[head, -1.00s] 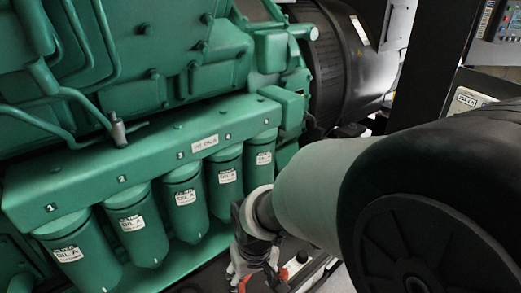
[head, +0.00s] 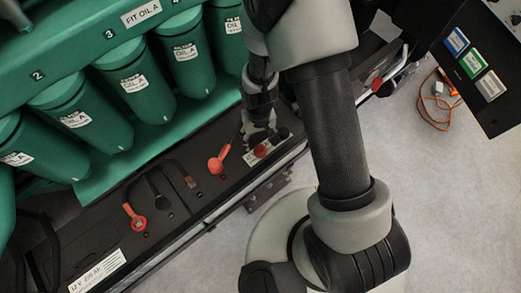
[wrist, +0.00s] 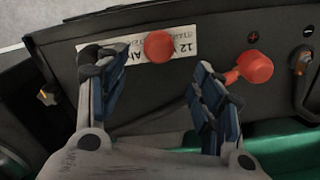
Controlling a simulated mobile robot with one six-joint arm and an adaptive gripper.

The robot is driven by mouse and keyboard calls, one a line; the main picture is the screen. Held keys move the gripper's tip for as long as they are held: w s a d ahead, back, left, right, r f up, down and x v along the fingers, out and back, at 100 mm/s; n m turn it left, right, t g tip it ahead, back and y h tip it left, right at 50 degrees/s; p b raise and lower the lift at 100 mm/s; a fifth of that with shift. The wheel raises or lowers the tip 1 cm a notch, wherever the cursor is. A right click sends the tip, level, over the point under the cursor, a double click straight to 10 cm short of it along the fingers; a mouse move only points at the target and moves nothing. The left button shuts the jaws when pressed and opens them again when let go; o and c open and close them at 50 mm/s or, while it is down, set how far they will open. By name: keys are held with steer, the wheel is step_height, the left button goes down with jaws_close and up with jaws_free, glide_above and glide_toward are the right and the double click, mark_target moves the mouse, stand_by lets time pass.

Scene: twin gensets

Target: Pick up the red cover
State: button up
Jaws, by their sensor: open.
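A loose-looking round red cover (head: 261,151) sits on the dark battery top, over a white label (wrist: 120,50). In the wrist view the red cover (wrist: 158,45) lies ahead of my fingertips, in line with the gap between them. My gripper (wrist: 160,85) is open and empty, above the battery. In the head view my gripper (head: 258,135) is just behind the cover and partly hidden by my arm. A second red terminal cover with a stem (head: 219,163) stands to its left; in the wrist view it is at right (wrist: 252,67), beside a plus mark.
A third orange-red terminal piece (head: 135,217) lies further left on the battery row. Green oil filters (head: 138,75) hang behind the batteries. A metal rail (head: 245,185) runs along the front edge. Open grey floor lies at right, with an orange cable (head: 435,108).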

mark_target(260, 149)
step_height(260, 149, down, 8)
steer(key=b, duration=0.3)
steer(key=shift+s+d+f, duration=0.1)
steer(key=shift+d+f, duration=0.05)
steer(key=shift+c, duration=0.3)
steer(key=c, duration=0.9)
